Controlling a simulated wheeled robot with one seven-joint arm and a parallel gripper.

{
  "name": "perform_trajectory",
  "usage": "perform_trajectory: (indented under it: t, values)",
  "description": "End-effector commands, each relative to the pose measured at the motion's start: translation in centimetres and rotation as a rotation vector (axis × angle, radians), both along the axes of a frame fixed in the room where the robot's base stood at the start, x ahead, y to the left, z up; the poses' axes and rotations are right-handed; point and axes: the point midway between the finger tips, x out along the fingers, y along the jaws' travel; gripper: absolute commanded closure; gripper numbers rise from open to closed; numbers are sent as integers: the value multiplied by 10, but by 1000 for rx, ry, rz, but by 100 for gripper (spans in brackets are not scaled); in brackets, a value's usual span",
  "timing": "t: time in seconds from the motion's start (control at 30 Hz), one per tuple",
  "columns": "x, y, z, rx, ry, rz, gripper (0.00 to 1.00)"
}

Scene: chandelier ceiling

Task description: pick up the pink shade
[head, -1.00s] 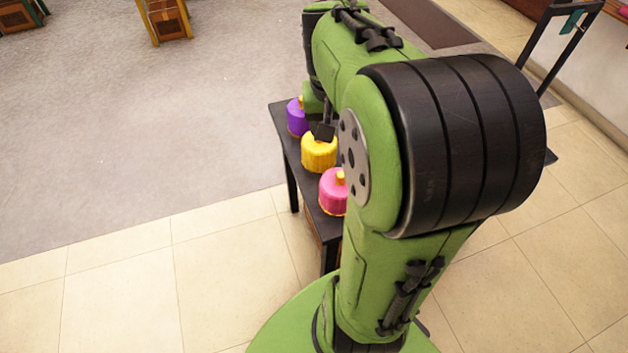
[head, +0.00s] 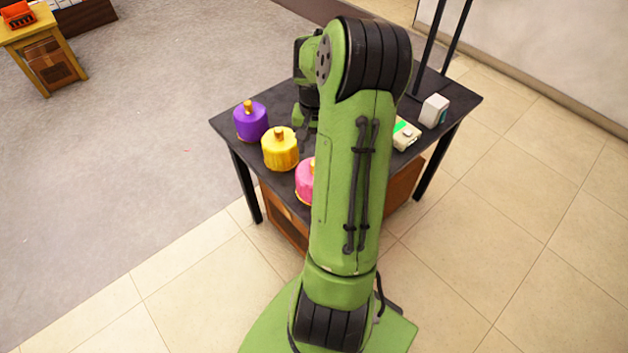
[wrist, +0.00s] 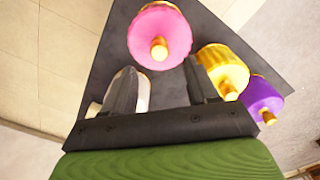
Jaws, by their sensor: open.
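The pink shade (head: 305,181) stands on the near edge of the dark table (head: 226,122), partly hidden by my arm in the head view. In the wrist view the pink shade (wrist: 170,32) shows whole, with a gold knob, ahead of my gripper (wrist: 162,82) and apart from it. My gripper is open and empty, its two fingers spread. In the head view my gripper is mostly hidden behind my arm, above the table. A yellow shade (head: 281,150) and a purple shade (head: 250,122) stand in a row beyond the pink one; the yellow shade is close to the right finger in the wrist view.
A white box (head: 434,110) and a small cream device with green (head: 404,135) sit on the right part of the table. A whitish object (wrist: 143,95) shows behind the left finger. A wooden crate (head: 287,222) is under the table. A yellow side table (head: 30,32) stands far left.

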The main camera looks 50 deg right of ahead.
Motion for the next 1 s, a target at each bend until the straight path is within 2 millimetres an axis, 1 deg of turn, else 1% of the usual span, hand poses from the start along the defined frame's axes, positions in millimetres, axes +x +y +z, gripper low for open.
perform_trajectory:
  t: [0.03,0.17,0.27,0.3,0.4,0.5,0.67,0.7,0.77,1.0]
  values:
    - [0,0,-12,3,1,0,42]
    - [0,0,-25,1,0,-1,42]
    - [-1,1,-43,3,1,0,42]
    - [-1,1,-52,3,1,0,42]
    - [-1,1,-68,2,0,-1,42]
    - [-1,1,-73,0,-1,0,42]
    - [-1,1,-72,-2,-1,0,42]
    - [-1,1,-72,-2,-1,0,45]
    - [-1,1,-72,-2,-1,0,54]
    - [-1,1,-72,-2,-1,0,91]
